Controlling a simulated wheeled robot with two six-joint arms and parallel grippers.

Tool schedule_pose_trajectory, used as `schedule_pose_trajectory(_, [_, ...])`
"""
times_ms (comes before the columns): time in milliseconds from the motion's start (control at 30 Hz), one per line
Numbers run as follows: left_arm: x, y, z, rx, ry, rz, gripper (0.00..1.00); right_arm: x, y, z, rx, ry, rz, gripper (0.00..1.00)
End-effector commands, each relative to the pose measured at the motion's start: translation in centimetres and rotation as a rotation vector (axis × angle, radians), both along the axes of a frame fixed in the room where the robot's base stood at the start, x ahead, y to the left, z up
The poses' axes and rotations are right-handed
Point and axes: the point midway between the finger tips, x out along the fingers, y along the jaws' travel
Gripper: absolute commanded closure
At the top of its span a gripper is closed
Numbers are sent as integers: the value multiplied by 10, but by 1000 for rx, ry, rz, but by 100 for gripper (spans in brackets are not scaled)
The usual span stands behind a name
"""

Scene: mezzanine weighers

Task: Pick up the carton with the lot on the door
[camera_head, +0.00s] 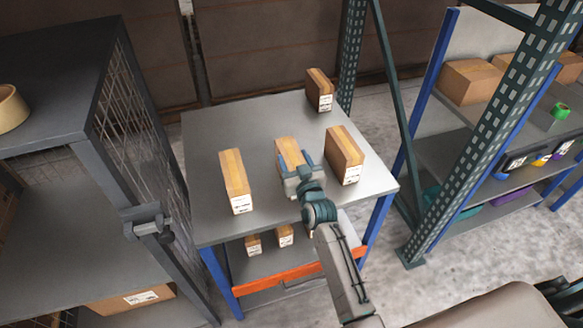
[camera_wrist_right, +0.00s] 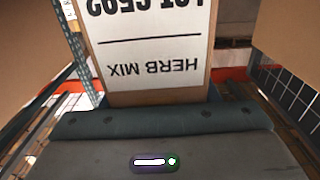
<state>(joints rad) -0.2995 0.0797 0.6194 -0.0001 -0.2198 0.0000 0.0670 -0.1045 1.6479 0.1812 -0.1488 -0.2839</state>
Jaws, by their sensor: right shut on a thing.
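My right gripper (camera_head: 297,172) is shut on the middle carton (camera_head: 289,150) on the grey table (camera_head: 215,135). In the right wrist view this carton's white label (camera_wrist_right: 150,45) is upside down and reads HERB MIX, with a lot line cut by the top edge. I cannot tell whether the carton is clear of the table. Other labelled cartons stand at the left (camera_head: 235,178), right (camera_head: 345,155) and back right (camera_head: 320,88); their labels are too small to read. The mesh cage door (camera_head: 130,110) is at the left; no lot is readable on it. My left gripper is out of view.
Small cartons (camera_head: 285,236) sit on the lower shelf behind an orange beam (camera_head: 290,278). A blue and green rack (camera_head: 490,130) with boxes stands at the right. Neighbouring cartons flank the gripper closely.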

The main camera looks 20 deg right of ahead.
Motion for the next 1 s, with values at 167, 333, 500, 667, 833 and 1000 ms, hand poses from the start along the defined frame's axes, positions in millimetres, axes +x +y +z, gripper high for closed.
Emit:
schedule_pose_trajectory(167, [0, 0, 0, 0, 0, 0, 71, 0, 0, 1, 1, -2, 0, 100])
schedule_pose_trajectory(333, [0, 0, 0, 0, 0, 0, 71, 0, 0, 3, 1, -3, 0, 100])
schedule_pose_trajectory(500, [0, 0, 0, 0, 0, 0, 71, 0, 0, 26, 1, -6, 0, 100])
schedule_pose_trajectory(667, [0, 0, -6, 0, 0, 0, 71, 0, 0, 57, 1, -8, -1, 100])
schedule_pose_trajectory(833, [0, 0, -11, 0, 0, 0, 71, 0, 0, 85, 1, -7, 0, 100])
schedule_pose_trajectory(1000, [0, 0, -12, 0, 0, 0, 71, -16, 0, 91, 3, -1, 2, 100])
